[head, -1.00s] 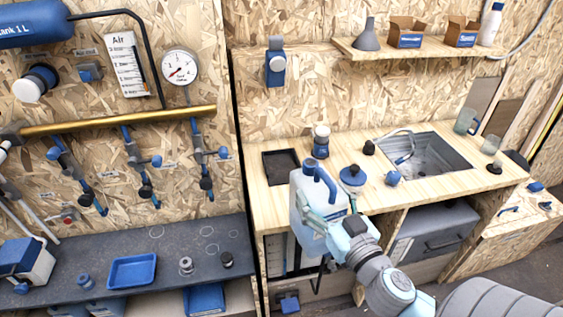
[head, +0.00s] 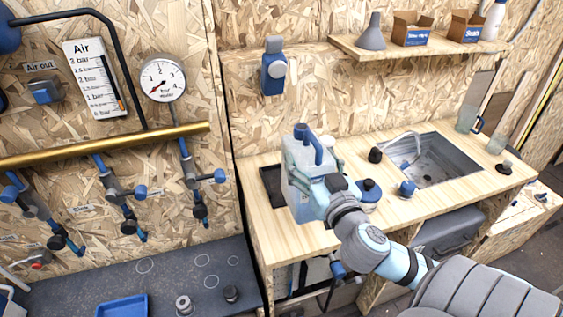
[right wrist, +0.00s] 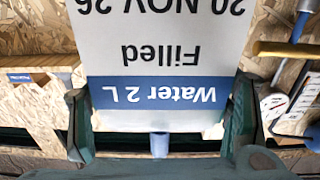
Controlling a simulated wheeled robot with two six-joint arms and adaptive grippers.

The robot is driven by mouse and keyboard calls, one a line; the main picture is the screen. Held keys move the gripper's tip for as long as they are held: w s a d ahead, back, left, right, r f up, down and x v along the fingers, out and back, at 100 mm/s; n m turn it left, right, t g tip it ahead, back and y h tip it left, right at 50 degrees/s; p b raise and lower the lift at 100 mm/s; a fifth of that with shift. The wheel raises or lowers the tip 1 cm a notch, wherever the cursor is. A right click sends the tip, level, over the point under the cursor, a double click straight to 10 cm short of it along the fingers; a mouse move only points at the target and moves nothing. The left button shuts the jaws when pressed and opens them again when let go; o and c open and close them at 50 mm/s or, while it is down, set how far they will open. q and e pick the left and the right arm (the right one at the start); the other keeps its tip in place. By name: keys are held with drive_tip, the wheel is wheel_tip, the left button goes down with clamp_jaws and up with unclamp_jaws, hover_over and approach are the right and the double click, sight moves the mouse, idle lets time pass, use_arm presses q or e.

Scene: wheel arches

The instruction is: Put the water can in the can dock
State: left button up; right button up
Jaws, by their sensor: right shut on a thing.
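The water can (head: 301,188) is a pale translucent canister with a blue cap and blue handle. My right gripper (head: 322,180) is shut on it and holds it upright in front of the counter's left part. In the right wrist view, its fingers sit on both sides of the can (right wrist: 160,60), whose label reads upside down "Water 2 L", "Filled". A dark shallow tray (head: 268,185) lies on the counter behind the can and is partly hidden by it. I cannot tell whether this tray is the can dock. My left gripper is not in view.
The counter (head: 262,222) also bears a blue-lidded pot (head: 369,192), a small blue item (head: 407,188) and a sink (head: 440,163). A shelf (head: 350,52) hangs above. A lower grey bench (head: 190,260) stands at left with a blue tray (head: 122,306).

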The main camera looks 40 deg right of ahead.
sight(302, 142)
drive_tip(key=b, duration=0.1)
drive_tip(key=w+f+b, duration=0.1)
drive_tip(key=shift+w+d+f+b, duration=0.2)
drive_tip(key=shift+d+b, duration=0.1)
drive_tip(key=shift+b, duration=0.1)
drive_tip(key=w, duration=0.1)
drive_tip(key=w+d+r+p, duration=0.1)
drive_tip(key=w, duration=0.1)
drive_tip(key=w+d, duration=0.1)
drive_tip(key=w, duration=0.1)
drive_tip(key=shift+d+r, duration=0.1)
drive_tip(key=shift+r, duration=0.05)
drive_tip(key=p+x, duration=0.1)
drive_tip(key=x, duration=0.8)
wheel_tip(302, 142, down, 7)
drive_tip(key=b, duration=0.1)
drive_tip(key=o, duration=2)
drive_tip(key=shift+w+a, duration=0.1)
drive_tip(key=shift+a, duration=0.1)
drive_tip(key=shift+c, duration=0.2)
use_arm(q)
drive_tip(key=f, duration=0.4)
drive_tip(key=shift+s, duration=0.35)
